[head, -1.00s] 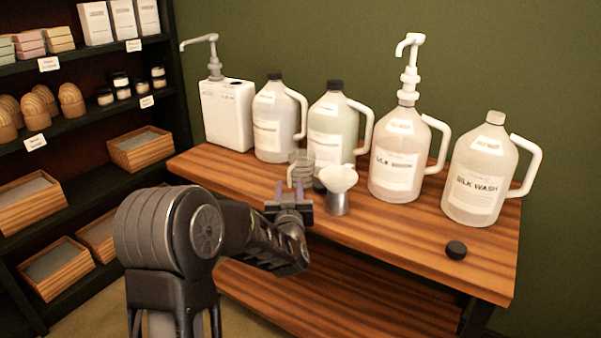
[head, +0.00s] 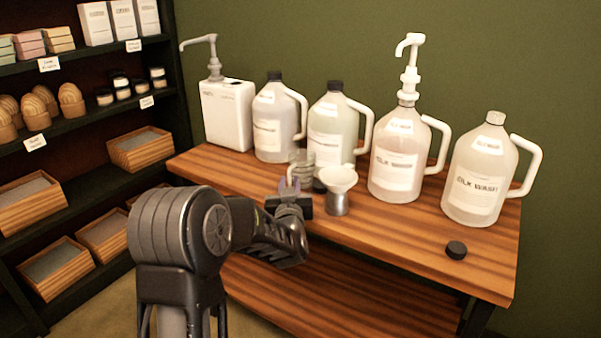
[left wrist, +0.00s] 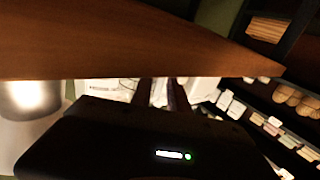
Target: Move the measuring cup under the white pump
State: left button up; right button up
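The clear measuring cup (head: 304,166) stands on the wooden table, left of a white funnel, with its handle towards my left gripper. My left gripper (head: 290,187) is at the handle, with one finger on each side of it. The fingers are partly closed and a narrow gap shows between them in the left wrist view (left wrist: 160,92). I cannot see them touching the handle. The white pump (head: 410,65) rises from a clear jug (head: 395,160) at the right of the table's middle. My right gripper is not in view.
The white funnel (head: 338,178) sits on a metal cup (head: 337,203) close beside the measuring cup. A row of jugs and a white canister (head: 227,115) with a grey pump stand behind. A black cap (head: 456,250) lies at the right.

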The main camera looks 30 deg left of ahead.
pick_arm(q)
grip_shut()
dwell(1.0)
